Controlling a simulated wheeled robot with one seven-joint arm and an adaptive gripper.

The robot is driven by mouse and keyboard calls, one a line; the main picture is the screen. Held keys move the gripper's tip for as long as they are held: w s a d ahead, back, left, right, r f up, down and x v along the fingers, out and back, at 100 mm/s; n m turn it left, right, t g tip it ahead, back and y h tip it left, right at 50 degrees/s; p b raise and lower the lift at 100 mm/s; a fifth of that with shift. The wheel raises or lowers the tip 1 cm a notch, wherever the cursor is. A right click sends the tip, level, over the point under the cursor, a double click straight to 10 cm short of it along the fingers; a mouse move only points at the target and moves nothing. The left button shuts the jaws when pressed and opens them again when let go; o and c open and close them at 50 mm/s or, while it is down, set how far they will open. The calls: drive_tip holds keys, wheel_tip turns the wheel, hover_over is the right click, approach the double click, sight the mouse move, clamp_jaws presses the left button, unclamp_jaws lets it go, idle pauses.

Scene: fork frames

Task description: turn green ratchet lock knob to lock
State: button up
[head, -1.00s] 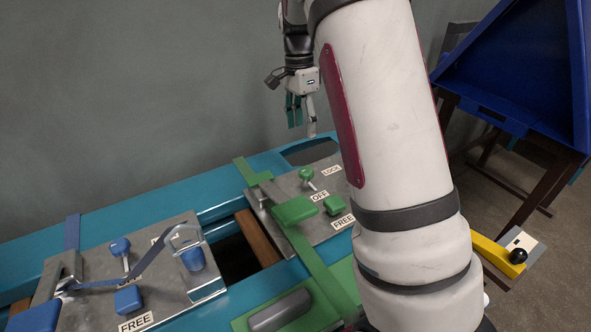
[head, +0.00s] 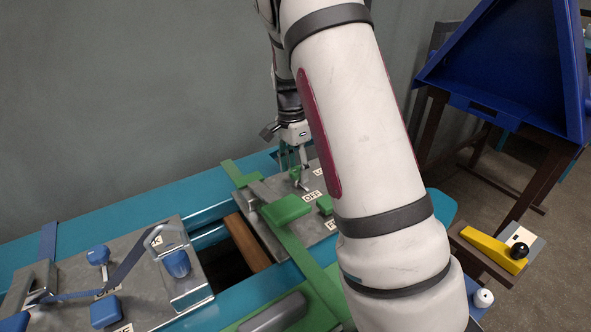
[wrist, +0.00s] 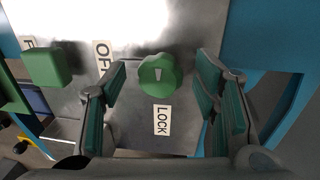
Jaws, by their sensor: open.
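My gripper (wrist: 160,90) is open, with one finger on each side of the knob and a gap on both sides. In the head view my gripper (head: 293,160) hangs down over the plate at the small green knob (head: 295,174), partly hiding it and its labels.
A green block (wrist: 42,66) stands left of the knob in the wrist view. A green bar with a handle (head: 286,211) crosses near the plate. A second plate with blue knobs (head: 98,256) lies to the left. A yellow lever (head: 490,250) stands at the right.

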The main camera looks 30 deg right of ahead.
drive_tip(key=c, duration=1.2)
drive_tip(key=shift+o, duration=0.2)
drive_tip(key=shift+n+p, duration=0.3)
drive_tip(key=n+p, duration=0.2)
drive_tip(key=n, duration=0.1)
drive_tip(key=shift+s+r+n+h, duration=0.1)
drive_tip(key=shift+n+h, duration=0.2)
drive_tip(key=shift+n, duration=0.1)
drive_tip(key=n+p, duration=0.2)
drive_tip(key=n, duration=0.2)
drive_tip(key=shift+s, duration=0.1)
drive_tip(key=n+p, duration=0.2)
drive_tip(key=n, duration=0.3)
drive_tip(key=shift+t+h, duration=0.3)
drive_tip(key=shift+t, duration=0.1)
drive_tip(key=shift+s+n+t+p, duration=0.1)
drive_tip(key=shift+n+t+p, duration=0.45)
drive_tip(key=shift+n, duration=1.65)
drive_tip(key=shift+g, duration=0.25)
